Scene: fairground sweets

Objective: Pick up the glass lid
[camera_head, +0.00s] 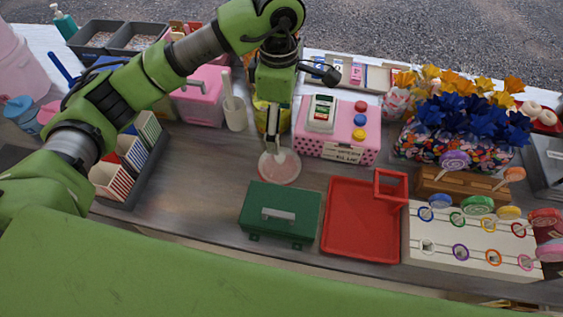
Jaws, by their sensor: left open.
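The round, pale pinkish see-through disc (280,167), which looks like the glass lid, lies on the grey wooden counter near the middle of the head view. My left gripper (271,146) points down right over its back edge. It is open, with nothing seen between its fingers. The fingers hide part of the disc's far side, and I cannot tell whether they touch it. My right gripper is not in view.
A pink box with buttons (345,152) stands close right of the disc. A green case (279,215) and a red tray (350,225) lie in front. A white cup (235,117) stands behind left, and striped boxes (111,181) stand left. Bare counter (200,175) lies left of the disc.

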